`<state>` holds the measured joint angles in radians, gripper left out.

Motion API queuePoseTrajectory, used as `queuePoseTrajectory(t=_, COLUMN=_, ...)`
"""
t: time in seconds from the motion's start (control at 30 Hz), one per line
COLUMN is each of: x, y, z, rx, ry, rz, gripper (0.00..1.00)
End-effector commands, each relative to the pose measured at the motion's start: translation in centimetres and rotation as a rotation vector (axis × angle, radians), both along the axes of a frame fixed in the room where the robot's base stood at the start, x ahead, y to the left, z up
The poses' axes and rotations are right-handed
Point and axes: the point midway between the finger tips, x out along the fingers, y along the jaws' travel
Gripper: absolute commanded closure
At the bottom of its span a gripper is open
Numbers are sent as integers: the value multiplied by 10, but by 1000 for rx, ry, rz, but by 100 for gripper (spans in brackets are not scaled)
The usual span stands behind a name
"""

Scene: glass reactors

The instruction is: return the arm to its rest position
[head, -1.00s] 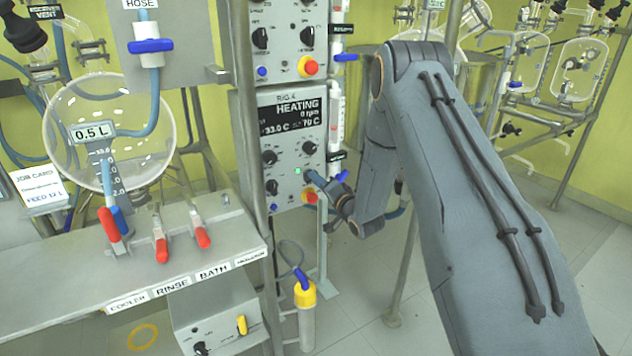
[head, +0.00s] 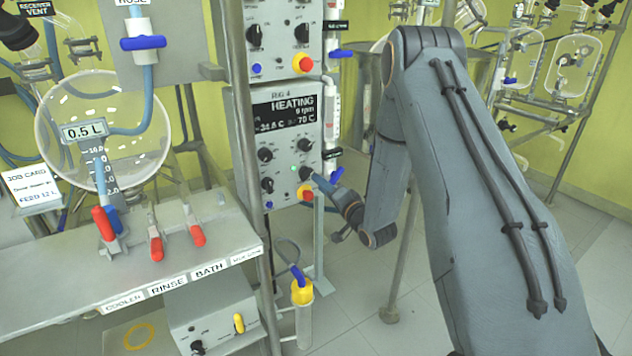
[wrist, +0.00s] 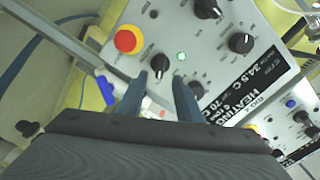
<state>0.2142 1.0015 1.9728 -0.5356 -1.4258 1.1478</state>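My gripper (wrist: 160,95) shows in the wrist view with its two fingers apart and nothing between them. The fingers point at the rig 4 control box (wrist: 205,60), whose knobs lie just beyond the tips. In the head view the gripper (head: 322,182) is small and partly hidden beside the lower right of the rig 4 control box (head: 283,140). Whether a fingertip touches a knob cannot be told. My arm is bent, with the upper link rising from the lower right and the forearm hanging down.
A bench (head: 150,265) with red-handled valves stands at the left below a round glass vessel (head: 75,150). A metal post (head: 400,250) stands behind my forearm. Glass reactors (head: 578,65) are at the back right. Open floor lies between.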

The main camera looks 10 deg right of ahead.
Motion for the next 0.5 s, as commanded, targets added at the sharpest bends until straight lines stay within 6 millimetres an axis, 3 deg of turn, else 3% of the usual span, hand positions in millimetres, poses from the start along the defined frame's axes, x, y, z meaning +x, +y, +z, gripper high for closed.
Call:
queuePoseTrajectory(t=0.2, x=-17, y=-6, z=1, rx=1, ry=-1, rz=-2, gripper=68)
queuePoseTrajectory(t=0.5, x=-19, y=-6, z=0, rx=0, ry=0, rz=-1, gripper=68)
